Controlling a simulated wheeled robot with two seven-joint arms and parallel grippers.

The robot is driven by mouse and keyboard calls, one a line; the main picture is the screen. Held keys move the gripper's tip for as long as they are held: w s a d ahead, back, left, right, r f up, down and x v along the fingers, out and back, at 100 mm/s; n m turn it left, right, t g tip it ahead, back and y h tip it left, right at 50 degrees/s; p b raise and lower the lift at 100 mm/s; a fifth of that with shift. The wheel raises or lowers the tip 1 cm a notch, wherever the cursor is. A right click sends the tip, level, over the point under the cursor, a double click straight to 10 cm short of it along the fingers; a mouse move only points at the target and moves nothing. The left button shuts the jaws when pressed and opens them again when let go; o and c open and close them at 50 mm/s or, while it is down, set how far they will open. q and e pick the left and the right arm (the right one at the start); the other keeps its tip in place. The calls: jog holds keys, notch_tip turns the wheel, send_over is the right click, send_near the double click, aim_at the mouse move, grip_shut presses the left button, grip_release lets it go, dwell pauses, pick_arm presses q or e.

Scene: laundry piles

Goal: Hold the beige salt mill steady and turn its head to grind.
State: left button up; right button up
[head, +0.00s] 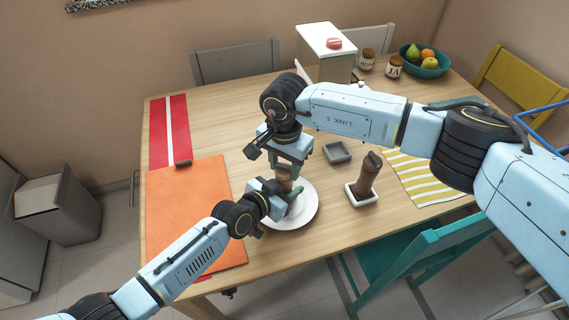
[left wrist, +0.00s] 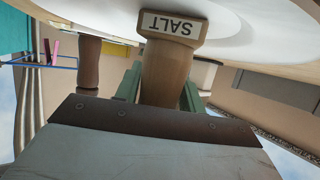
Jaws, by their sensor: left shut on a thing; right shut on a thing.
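The beige salt mill (head: 285,174) is upright at the white plate (head: 308,213); I cannot tell whether its base touches the plate. In the left wrist view the mill (left wrist: 167,68) shows its "SALT" label close to the plate (left wrist: 235,22). My left gripper (head: 284,191) comes in from the side and is shut on the mill's body. My right gripper (head: 286,168) reaches down from above and is shut on the mill's head. The fingers hide much of the mill in the head view.
A dark brown mill (head: 367,173) stands in a white dish right of the plate. A small grey dish (head: 337,152) lies behind. Jars, a fruit bowl (head: 425,62) and a white-topped box (head: 325,40) stand at the back. An orange mat (head: 195,205) lies left.

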aim_at(284, 165)
jog(key=m, duration=0.5)
jog(key=shift+m, duration=2.3)
jog(key=shift+r, duration=0.1)
jog(key=o, duration=1)
jog(key=shift+c, duration=0.2)
notch_tip(284, 165, up, 12)
